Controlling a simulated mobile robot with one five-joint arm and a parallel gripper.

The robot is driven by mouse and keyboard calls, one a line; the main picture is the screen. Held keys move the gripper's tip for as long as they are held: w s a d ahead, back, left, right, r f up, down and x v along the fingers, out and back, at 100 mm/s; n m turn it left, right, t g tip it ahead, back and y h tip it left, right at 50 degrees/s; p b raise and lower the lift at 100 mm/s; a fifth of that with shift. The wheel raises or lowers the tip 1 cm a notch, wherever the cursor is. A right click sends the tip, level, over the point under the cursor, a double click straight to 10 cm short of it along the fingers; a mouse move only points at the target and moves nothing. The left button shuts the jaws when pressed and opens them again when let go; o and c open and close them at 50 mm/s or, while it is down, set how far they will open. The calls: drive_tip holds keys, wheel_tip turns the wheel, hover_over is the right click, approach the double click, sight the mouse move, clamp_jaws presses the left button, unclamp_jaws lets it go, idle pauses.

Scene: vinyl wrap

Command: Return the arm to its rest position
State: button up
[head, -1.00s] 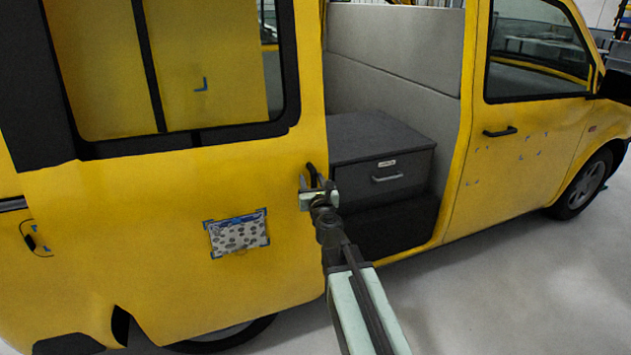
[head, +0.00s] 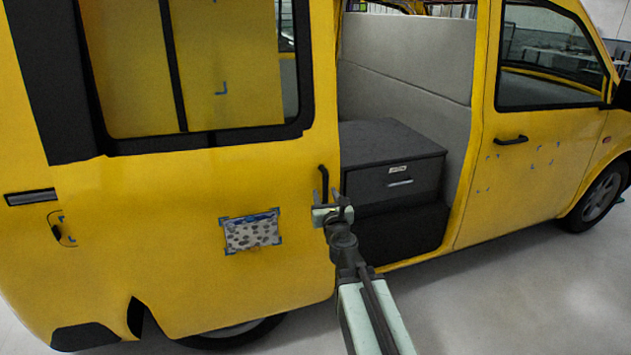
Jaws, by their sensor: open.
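My gripper (head: 332,197) shows in the head view near the middle of the picture, at the end of my outstretched arm (head: 367,300). Its two dark fingers are apart, with nothing visible between them. In the picture the fingertips lie just below the black door handle (head: 323,183) of the yellow sliding door (head: 190,290). I cannot tell whether they touch the door. A patterned patch (head: 251,232) with blue tape at its corners is on the door, left of the gripper.
The yellow van fills most of the view. Its side doorway is open, showing a dark grey drawer cabinet (head: 395,165) inside. The front door (head: 530,170) is right of the doorway. Bare grey floor (head: 510,300) lies at the lower right.

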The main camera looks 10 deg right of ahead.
drive_tip(key=s+a+f+n+g+y, duration=0.35)
drive_tip(key=a+f+n+y, duration=0.25)
drive_tip(key=a+n, duration=0.65)
drive_tip(key=s+d+f+n+g, duration=0.1)
drive_tip(key=s+f+n+g, duration=0.55)
drive_tip(key=f+n, duration=0.45)
drive_tip(key=s+d+f+n+g+h, duration=0.3)
drive_tip(key=s+d+n+g, duration=0.15)
drive_tip(key=s+n, duration=0.2)
drive_tip(key=s+d+f+n+g+h, duration=0.25)
drive_tip(key=s+d+f+n, duration=0.2)
drive_tip(key=s, duration=0.25)
wheel_tip(320, 180, up, 13)
drive_tip(key=s+n+g+p, duration=0.1)
drive_tip(key=p, duration=1.1)
drive_tip(key=shift+d+r+n+p, duration=0.2)
drive_tip(key=shift+d+n+p, duration=0.05)
drive_tip(key=shift+n+p, duration=0.1)
